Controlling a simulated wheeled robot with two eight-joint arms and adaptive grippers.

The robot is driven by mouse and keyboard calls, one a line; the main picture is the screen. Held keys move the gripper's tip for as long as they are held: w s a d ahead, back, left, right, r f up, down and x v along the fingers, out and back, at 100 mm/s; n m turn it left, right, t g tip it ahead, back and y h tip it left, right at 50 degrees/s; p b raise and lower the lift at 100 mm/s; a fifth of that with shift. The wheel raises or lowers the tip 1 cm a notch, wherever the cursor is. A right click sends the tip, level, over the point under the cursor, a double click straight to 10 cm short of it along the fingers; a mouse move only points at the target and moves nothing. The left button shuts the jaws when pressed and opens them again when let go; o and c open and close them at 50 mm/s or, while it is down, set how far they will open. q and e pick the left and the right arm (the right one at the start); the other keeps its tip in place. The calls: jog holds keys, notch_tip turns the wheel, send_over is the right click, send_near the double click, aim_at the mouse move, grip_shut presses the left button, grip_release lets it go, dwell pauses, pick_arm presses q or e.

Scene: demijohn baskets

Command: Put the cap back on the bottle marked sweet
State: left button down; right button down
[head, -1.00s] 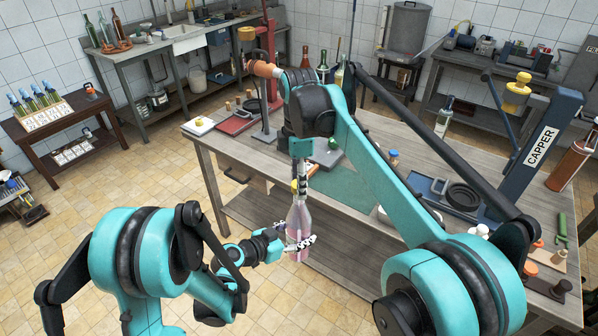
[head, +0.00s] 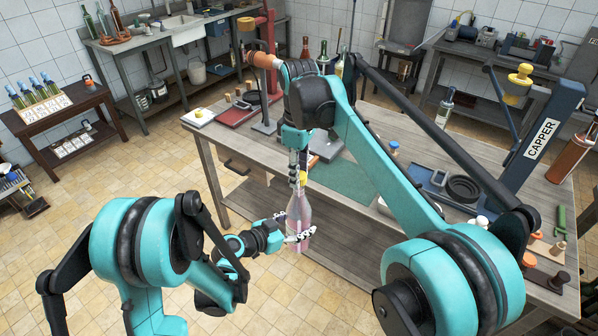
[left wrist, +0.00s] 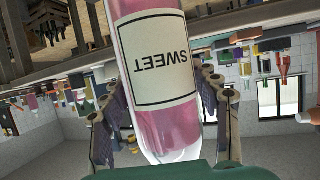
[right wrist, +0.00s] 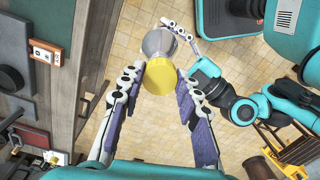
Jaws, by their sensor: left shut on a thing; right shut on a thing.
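The bottle (head: 299,212) holds pink liquid and stands upright off the table's front edge. My left gripper (head: 299,238) is shut around its lower part. In the left wrist view the bottle (left wrist: 152,22) shows its white label (left wrist: 160,62) reading SWEET, upside down in that picture. My right gripper (head: 301,172) points down just above the bottle, shut on a yellow cap (right wrist: 160,77). In the right wrist view the cap sits between the fingertips, overlapping the greyish bottle top (right wrist: 159,42). I cannot tell whether cap and mouth touch.
The wooden workbench (head: 240,162) lies right behind the bottle, with a green mat (head: 345,180) near its edge. A blue capper (head: 541,140) stands at the right. A low table with several bottles (head: 60,120) is at the far left. Floor in front is open.

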jog(key=m, duration=1)
jog(key=shift+w, duration=0.1)
jog(key=m, duration=0.4)
jog(key=shift+m, duration=0.4)
jog(key=m, duration=0.3)
jog(key=c, duration=1)
grip_release()
notch_tip(320, 180, up, 12)
jog(key=shift+d+f, duration=0.1)
